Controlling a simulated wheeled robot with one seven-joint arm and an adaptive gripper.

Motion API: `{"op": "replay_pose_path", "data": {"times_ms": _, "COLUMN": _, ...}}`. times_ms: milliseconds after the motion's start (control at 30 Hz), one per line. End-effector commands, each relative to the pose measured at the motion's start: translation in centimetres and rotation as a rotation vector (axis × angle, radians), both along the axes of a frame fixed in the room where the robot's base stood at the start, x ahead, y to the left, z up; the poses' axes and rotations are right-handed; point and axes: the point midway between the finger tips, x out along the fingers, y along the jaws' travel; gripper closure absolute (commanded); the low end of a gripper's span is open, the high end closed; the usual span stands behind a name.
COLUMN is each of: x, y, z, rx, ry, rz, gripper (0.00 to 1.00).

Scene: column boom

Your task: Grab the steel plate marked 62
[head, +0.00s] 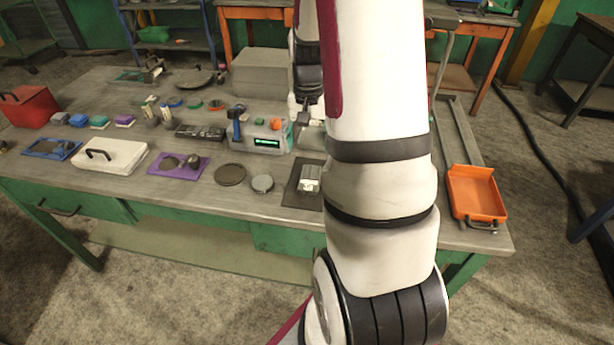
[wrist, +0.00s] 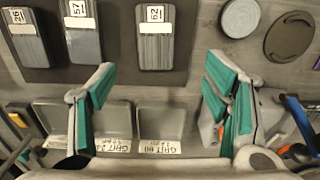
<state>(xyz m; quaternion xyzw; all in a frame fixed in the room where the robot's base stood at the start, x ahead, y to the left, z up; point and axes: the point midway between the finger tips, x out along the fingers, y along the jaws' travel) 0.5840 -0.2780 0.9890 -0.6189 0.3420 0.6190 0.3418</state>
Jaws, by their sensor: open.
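The steel plate marked 62 (wrist: 155,45) lies at the top middle of the wrist view, a dark grey ridged block with a white number label at its upper end. It lies on a dark mat (wrist: 115,62). My gripper (wrist: 161,80) is open, with its two green-padded fingers apart and nothing between them. In the picture the plate lies above the gap between the fingertips, and neither finger visibly touches it. Similar plates marked 57 (wrist: 82,40) and 26 (wrist: 27,40) lie to its left. In the head view my arm hides much of this area.
Grey bins (wrist: 165,120) with paper labels lie below the mat in the wrist view. Round discs (wrist: 240,17) lie to the right of the plates. In the head view, an orange tray (head: 476,193) sits at the right end of the crowded workbench (head: 215,197).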

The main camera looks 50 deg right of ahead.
Motion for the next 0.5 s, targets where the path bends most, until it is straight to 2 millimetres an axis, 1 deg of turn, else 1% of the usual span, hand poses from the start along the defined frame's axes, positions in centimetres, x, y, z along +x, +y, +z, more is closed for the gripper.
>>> {"op": "replay_pose_path", "data": {"times_ms": 33, "x": -0.1, "y": 0.1, "z": -1.1, "rx": 0.004, "ry": 0.005, "rz": 0.0, "gripper": 0.3}}
{"op": "replay_pose_path", "data": {"times_ms": 200, "x": 0.0, "y": 0.1, "z": -3.9, "rx": 0.002, "ry": 0.002, "rz": 0.002, "gripper": 0.3}}
{"op": "replay_pose_path", "data": {"times_ms": 500, "x": -0.3, "y": 0.0, "z": -6.1, "rx": 0.002, "ry": 0.002, "rz": 0.001, "gripper": 0.3}}
